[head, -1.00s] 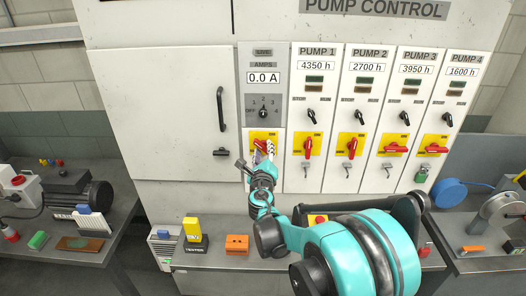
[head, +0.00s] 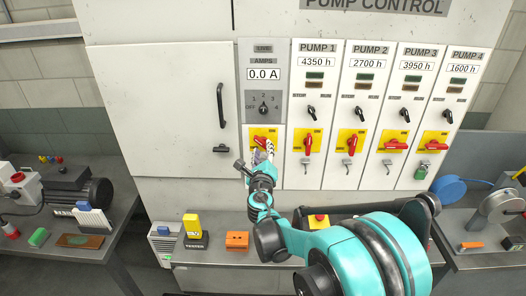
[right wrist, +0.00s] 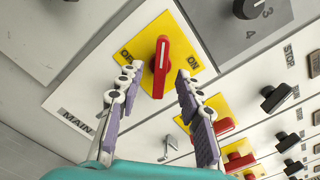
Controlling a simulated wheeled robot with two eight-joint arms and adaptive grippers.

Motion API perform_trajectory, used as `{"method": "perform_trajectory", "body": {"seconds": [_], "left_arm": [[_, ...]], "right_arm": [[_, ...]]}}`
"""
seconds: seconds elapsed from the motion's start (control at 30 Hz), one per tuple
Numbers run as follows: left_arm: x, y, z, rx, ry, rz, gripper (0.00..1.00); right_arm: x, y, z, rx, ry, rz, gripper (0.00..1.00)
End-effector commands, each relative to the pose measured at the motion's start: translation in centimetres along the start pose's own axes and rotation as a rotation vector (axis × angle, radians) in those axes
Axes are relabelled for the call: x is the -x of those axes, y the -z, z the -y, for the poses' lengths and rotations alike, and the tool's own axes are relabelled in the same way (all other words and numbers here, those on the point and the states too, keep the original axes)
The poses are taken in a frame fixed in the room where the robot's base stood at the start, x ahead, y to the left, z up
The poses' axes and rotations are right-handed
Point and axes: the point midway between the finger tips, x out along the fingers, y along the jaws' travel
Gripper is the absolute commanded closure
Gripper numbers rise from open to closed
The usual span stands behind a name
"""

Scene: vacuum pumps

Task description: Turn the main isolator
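The main isolator is a red rotary handle (head: 261,141) on a yellow plate, low on the grey panel left of PUMP 1. In the right wrist view the red handle (right wrist: 160,62) stands out from the yellow plate, with a "MAIN" label nearby. My right gripper (head: 267,153) is in front of the isolator and partly covers it in the head view. In the right wrist view its two fingers (right wrist: 159,75) are open, one on each side of the handle's lower end. Gaps show between the fingers and the handle. My left gripper is not in view.
A black selector knob (head: 263,110) sits above the isolator. Red pump isolators, such as PUMP 1's (head: 307,144), stand to the right. A cabinet handle (head: 221,106) is at left. A yellow tester (head: 194,230) and an orange block (head: 237,240) stand on the shelf below.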

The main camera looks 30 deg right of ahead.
Motion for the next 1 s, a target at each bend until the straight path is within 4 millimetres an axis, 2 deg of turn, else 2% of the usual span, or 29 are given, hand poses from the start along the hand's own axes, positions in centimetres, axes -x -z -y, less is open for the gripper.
{"method": "perform_trajectory", "body": {"seconds": [0.6, 0.97, 1.0], "left_arm": [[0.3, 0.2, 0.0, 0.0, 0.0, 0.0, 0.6], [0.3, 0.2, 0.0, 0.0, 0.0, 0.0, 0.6], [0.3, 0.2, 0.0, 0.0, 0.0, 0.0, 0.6]], "right_arm": [[5.5, -0.1, 0.0, 0.0, -0.001, 0.001, 0.64], [6.0, 0.0, 0.0, 0.0, 0.0, 0.0, 0.64], [6.0, 0.0, 0.0, 0.0, 0.0, 0.0, 0.6]]}}
